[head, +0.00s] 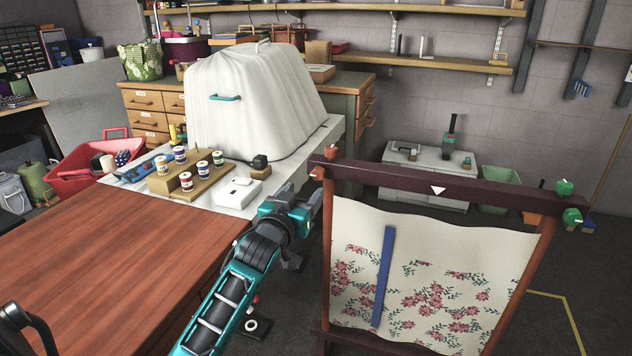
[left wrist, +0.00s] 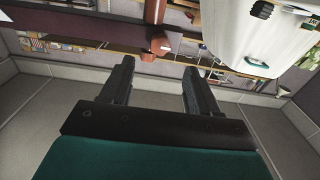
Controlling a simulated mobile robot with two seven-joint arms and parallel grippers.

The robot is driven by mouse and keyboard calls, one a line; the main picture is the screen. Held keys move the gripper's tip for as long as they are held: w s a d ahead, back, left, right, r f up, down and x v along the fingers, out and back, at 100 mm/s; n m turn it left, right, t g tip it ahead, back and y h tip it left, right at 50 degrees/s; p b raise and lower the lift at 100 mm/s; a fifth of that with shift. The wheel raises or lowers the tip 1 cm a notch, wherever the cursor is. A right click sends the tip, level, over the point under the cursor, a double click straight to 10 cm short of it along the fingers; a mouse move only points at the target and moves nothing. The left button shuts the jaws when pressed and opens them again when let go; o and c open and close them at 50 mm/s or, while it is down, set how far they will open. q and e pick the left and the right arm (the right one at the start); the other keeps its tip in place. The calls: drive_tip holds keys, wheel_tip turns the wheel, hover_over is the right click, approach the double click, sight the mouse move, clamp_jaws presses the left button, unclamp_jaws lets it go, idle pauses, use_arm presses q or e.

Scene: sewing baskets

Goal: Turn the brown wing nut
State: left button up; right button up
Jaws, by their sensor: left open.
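A wooden stand with a dark top bar (head: 400,182) holds floral cloth (head: 420,270). At the bar's left end are two brown wing nuts, an upper one (head: 331,152) and a lower one (head: 317,173). A brown wing nut (left wrist: 160,46) also shows in the left wrist view, just beyond the fingertips and between them in the picture. My left gripper (head: 312,194) is open and empty, close below the bar's left end. It also shows in the left wrist view (left wrist: 159,65), apart from the nut.
Two green wing nuts (head: 564,187) (head: 571,216) are at the bar's right end. A blue strip (head: 383,275) lies against the cloth. A table (head: 110,250) with thread spools (head: 186,181) and a white covered object (head: 255,100) stands left. Floor beyond the stand is partly clear.

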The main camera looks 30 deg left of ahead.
sight(316, 175)
use_arm(q)
drive_tip(key=b+x, duration=0.1)
drive_tip(key=x, duration=0.7)
drive_tip(key=shift+w, duration=0.2)
drive_tip(key=c, duration=1)
